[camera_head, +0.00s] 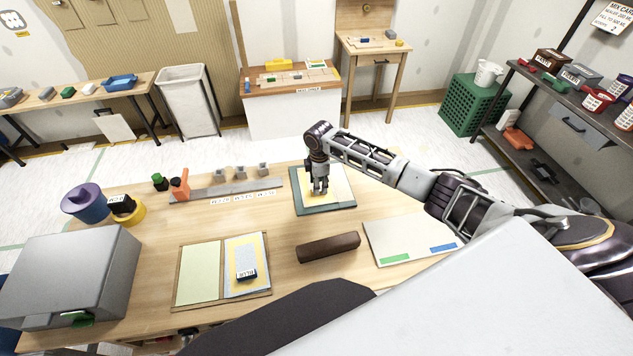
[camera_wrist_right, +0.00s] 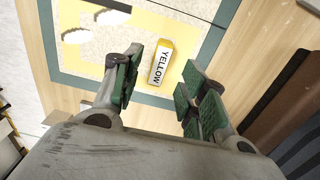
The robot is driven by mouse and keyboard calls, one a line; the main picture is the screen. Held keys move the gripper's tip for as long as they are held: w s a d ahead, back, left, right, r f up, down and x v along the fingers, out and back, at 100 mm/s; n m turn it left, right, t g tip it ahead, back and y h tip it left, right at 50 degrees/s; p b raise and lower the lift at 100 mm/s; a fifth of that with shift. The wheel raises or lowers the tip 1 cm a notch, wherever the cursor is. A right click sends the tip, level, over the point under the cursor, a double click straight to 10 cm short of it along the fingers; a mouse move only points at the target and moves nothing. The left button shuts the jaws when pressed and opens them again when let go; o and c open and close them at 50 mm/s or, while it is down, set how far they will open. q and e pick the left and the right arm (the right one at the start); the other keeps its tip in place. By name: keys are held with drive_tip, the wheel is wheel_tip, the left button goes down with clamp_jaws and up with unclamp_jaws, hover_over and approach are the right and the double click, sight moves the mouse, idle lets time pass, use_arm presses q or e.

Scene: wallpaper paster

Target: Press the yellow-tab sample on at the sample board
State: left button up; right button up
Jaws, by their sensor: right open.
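The yellow-tab sample (camera_head: 341,188) is a pale sheet with a yellow border lying on a dark green mat (camera_head: 312,210) at mid-table. Its yellow tab (camera_wrist_right: 162,63), marked YELLOW, shows in the right wrist view. My right gripper (camera_head: 320,191) points down over the sample and hides part of it. In the right wrist view my right gripper (camera_wrist_right: 160,92) is open, with the tab between and just beyond its green pads, not gripped. A wood-framed board (camera_head: 222,302) with two panels, possibly the sample board, lies at front left; a tab marked BLUE (camera_head: 246,271) is on its right panel. My left gripper is not in view.
A brown roller-like bar (camera_head: 328,247) lies just in front of the mat. A white board (camera_head: 385,229) with green and blue strips lies to its right. A grey box (camera_head: 70,268) and a purple pot (camera_head: 85,204) stand at left. A grey rail (camera_head: 226,188) with small blocks lies behind.

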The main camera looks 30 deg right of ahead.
wheel_tip(320, 180, up, 8)
drive_tip(key=shift+r, duration=0.15)
idle(0.3)
drive_tip(key=shift+s, duration=0.1)
idle(0.5)
